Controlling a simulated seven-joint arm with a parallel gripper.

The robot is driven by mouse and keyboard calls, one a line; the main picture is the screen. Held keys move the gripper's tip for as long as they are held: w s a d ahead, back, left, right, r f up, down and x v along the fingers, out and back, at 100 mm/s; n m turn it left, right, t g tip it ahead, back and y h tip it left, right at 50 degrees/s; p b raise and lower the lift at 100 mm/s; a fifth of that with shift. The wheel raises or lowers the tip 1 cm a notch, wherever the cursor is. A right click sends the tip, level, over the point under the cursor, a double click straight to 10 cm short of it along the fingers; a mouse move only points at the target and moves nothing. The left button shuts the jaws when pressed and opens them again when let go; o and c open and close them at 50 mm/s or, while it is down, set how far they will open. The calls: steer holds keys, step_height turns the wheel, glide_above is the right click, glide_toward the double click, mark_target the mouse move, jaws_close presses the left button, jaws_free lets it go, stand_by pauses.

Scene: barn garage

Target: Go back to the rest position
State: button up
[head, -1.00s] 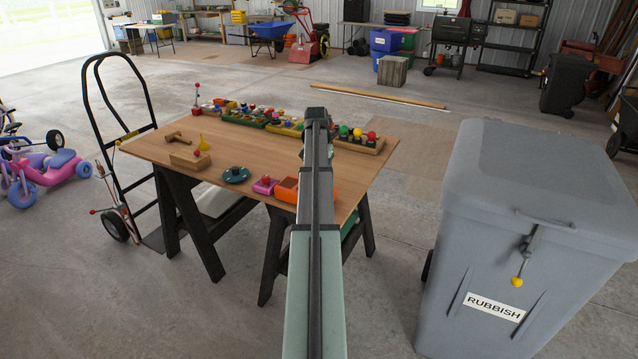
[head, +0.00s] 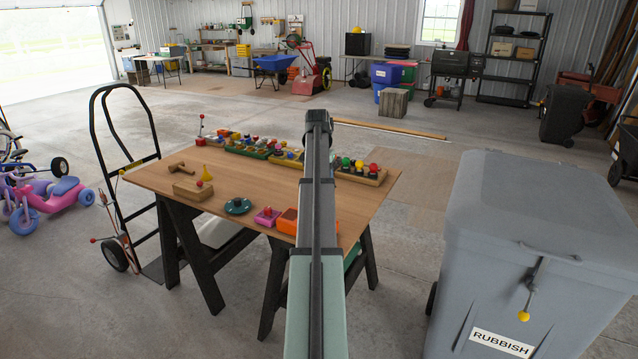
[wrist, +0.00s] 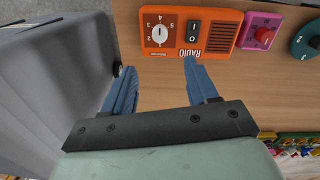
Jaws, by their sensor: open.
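My gripper (wrist: 157,85) shows in the wrist view as two blue fingers, spread apart with nothing between them. It is over the wooden table top (wrist: 160,115), near an orange radio box (wrist: 190,30) with a white dial and a black switch. The fingertips appear just short of the radio's lettered edge in that view; the height between them cannot be told. In the head view my arm reaches forward over the table (head: 240,172), hiding part of the orange radio (head: 287,222). The gripper fingers are hidden there.
A pink box with a red knob (head: 267,217) and a teal disc (head: 237,206) lie left of the radio. Several coloured blocks in trays line the table's far edge. A grey rubbish bin (head: 540,230) stands close on the right. A black hand truck (head: 122,150) stands left.

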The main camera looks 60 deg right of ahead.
steer(key=w+a+f+n+g, duration=0.15)
steer(key=w+a+f, duration=0.35)
steer(key=a+f, duration=0.5)
steer(key=w+a+f+n+y, duration=0.15)
steer(key=w+a+f, duration=0.25)
steer(key=a+f, duration=0.6)
steer(key=w+a+f+n, duration=0.3)
steer(key=w+a+f, duration=0.3)
steer(key=f, duration=0.6)
steer(key=s+a+f+n+g, duration=0.1)
steer(key=s+a+f+n, duration=0.1)
steer(key=a+f, duration=0.65)
steer(key=s+a+f+n+g, duration=0.1)
steer(key=s+a+f, duration=0.35)
steer(key=a, duration=0.75)
steer(key=s+a+f+n, duration=0.2)
steer(key=s+a+f, duration=0.3)
steer(key=a+f, duration=0.45)
steer(key=s+a+f+n+g, duration=0.1)
steer(key=s+a+f+n, duration=0.1)
steer(key=s+a, duration=0.5)
steer(key=s+a+f+n+g+h, duration=0.1)
steer(key=s+a+f+n+g, duration=0.1)
steer(key=s+a, duration=0.5)
steer(key=s+f, duration=0.1)
steer(key=s, duration=0.5)
steer(key=shift+s+a+f+n, duration=0.2)
steer(key=shift+a+f+n, duration=0.05)
steer(key=shift+a+n, duration=0.15)
